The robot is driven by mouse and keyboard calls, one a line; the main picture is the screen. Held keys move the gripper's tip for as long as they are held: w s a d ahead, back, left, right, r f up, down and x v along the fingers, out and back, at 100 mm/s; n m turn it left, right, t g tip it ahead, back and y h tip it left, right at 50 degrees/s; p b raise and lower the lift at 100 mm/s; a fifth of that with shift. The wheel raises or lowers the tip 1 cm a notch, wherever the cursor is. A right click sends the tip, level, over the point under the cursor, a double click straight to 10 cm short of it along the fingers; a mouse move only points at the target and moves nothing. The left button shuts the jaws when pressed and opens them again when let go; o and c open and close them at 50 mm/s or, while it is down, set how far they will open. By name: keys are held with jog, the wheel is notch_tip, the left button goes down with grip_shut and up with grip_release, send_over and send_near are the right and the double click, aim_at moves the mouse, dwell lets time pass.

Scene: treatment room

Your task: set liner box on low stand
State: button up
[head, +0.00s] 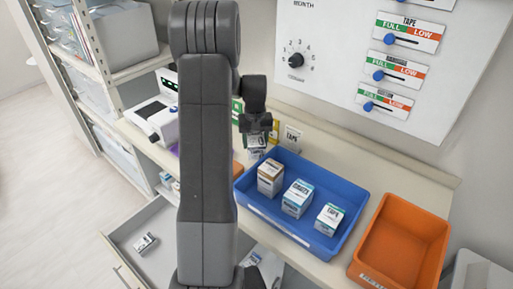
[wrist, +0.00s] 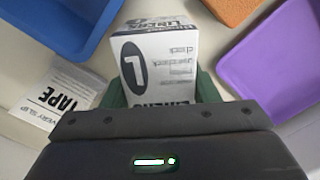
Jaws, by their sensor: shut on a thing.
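My gripper (head: 257,125) is over the back of the counter, just beyond the blue tray's back left corner. It is shut on the liner box (wrist: 160,62), a white carton with a black oval mark and dark print. The box (head: 255,143) shows below the fingers in the head view, partly hidden by them and my arm. Dark green parts flank the box in the wrist view. I cannot tell whether its underside touches anything. I cannot make out the low stand in either view.
A blue tray (head: 335,242) holds three cartons. An orange bin (head: 405,240) stands to its right. A tape delivery slip (wrist: 62,100) is close beside the gripper. A purple tray (wrist: 275,60) lies on the other side. A white device (head: 155,118) stands left of my arm.

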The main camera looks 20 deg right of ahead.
jog(key=shift+f+p, duration=0.3)
jog(key=shift+f, duration=1.55)
jog(key=o, duration=1.1)
jog(key=shift+f, duration=0.15)
